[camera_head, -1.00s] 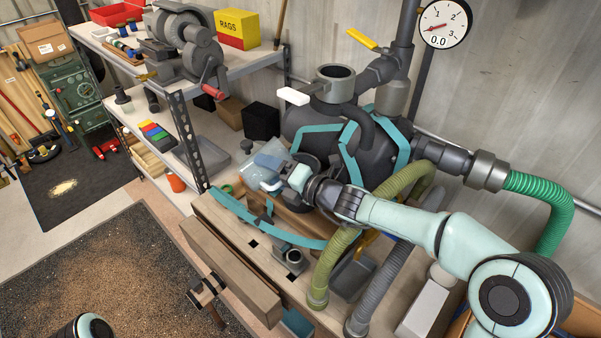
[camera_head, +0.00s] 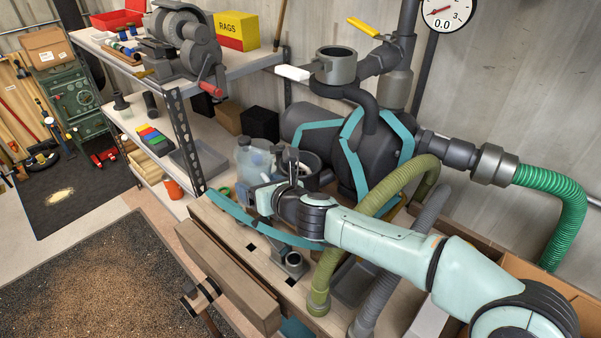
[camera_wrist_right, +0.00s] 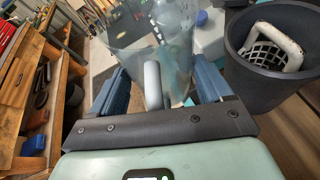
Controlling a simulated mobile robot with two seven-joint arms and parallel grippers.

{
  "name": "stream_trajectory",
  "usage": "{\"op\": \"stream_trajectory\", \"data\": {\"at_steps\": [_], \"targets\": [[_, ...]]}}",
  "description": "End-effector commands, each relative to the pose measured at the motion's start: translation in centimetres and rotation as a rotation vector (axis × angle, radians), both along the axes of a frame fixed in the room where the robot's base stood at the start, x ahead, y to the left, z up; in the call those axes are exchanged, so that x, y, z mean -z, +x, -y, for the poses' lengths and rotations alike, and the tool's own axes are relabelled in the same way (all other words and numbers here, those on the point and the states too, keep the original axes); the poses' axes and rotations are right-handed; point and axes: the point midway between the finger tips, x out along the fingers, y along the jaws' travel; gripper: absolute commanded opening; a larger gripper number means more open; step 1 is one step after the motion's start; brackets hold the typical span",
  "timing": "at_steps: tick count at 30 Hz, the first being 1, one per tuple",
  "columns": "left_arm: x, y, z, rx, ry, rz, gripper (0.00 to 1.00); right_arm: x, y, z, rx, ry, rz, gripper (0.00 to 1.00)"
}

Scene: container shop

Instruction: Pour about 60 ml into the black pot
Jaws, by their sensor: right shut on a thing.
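My right gripper (camera_head: 264,198) is shut on a clear, bluish jug (camera_head: 253,160), which stands roughly upright over the bench. In the right wrist view, my gripper's blue fingers (camera_wrist_right: 157,92) close on the pale upright handle of the see-through jug (camera_wrist_right: 180,35). A black pot (camera_head: 312,178) is just right of the jug, partly hidden behind my wrist. In the right wrist view the black pot (camera_wrist_right: 247,88) stands at the right, open at the top, with a pale handle and a mesh inside. I cannot tell the jug's liquid level. My left gripper is not in view.
A dark tank (camera_head: 376,150) with teal straps stands behind the pot. An olive hose (camera_head: 335,250) and a grey hose (camera_head: 380,295) arch close beside my right arm. Shelves (camera_head: 205,165) stand at the left.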

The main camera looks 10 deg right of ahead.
Motion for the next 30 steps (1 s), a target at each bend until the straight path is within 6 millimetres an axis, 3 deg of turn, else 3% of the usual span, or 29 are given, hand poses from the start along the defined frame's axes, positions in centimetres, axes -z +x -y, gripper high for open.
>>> {"op": "stream_trajectory", "data": {"at_steps": [3, 12, 30], "targets": [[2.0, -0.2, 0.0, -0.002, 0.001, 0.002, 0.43, 2.1, -0.1, -0.4, -0.001, -0.054, 0.017, 0.41], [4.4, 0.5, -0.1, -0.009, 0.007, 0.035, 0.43, 4.8, -0.3, -0.8, -0.002, -0.15, 0.05, 0.41], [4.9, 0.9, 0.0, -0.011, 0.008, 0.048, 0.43, 5.4, -0.3, -0.9, -0.001, -0.181, 0.062, 0.41]]}}
